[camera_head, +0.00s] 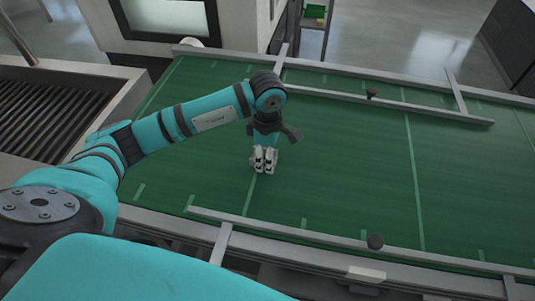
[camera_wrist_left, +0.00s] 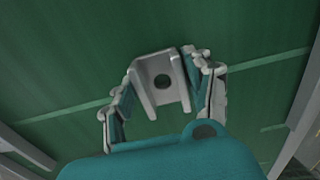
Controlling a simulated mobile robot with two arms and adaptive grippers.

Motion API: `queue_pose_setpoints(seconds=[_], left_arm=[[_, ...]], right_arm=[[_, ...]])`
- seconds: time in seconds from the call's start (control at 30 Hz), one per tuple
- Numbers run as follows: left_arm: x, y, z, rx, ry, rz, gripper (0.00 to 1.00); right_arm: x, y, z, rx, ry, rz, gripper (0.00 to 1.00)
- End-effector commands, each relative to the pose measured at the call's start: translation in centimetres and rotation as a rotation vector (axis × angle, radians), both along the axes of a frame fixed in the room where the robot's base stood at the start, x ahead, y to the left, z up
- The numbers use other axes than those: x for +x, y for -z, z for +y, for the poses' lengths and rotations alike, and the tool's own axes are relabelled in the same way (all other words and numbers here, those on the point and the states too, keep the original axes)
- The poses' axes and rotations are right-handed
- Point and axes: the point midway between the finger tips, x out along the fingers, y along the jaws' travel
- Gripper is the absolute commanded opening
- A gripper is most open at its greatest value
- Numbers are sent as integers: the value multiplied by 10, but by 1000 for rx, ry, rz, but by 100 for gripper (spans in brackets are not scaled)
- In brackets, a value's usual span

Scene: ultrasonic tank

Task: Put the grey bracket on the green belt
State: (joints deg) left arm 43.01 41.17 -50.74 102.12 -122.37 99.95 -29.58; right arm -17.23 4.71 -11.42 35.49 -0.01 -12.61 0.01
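The grey bracket (camera_wrist_left: 161,84) is a U-shaped metal piece with a round hole, seen in the left wrist view. It sits between the two fingers of my left gripper (camera_wrist_left: 160,95), which are closed against its sides. In the head view my left gripper (camera_head: 264,160) points down over the green belt (camera_head: 340,165), left of its middle. The bracket cannot be made out there behind the fingers. Whether it touches the belt or hangs just above it, I cannot tell. My right gripper is not in view.
Metal rails run along the belt's far side (camera_head: 390,101) and near side (camera_head: 300,232), each with a dark knob. A slatted grey roller unit (camera_head: 50,115) stands at the left. The belt right of my gripper is clear.

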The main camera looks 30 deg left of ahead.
Motion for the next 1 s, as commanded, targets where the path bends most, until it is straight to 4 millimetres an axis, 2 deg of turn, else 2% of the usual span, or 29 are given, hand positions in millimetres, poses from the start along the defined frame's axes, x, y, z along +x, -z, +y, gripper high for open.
queue_pose_setpoints(seconds=[0.03, 0.1, 0.43, 0.5, 0.57, 0.8, 1.0], left_arm=[[0, 0, 0, 0, 0, 0, 61], [0, 0, 0, 0, 0, 0, 70], [0, -5, 0, 0, -1, 1, 70], [1, -8, 0, -1, 0, -3, 70], [2, -17, 0, -1, 0, -4, 70], [2, -68, 0, -1, 1, -7, 70], [1, -105, 0, 0, 0, -4, 70]], right_arm=[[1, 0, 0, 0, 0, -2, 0], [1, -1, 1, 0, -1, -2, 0], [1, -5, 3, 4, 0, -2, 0], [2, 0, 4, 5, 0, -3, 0], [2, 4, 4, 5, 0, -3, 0], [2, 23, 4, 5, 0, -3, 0], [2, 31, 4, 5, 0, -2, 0]])
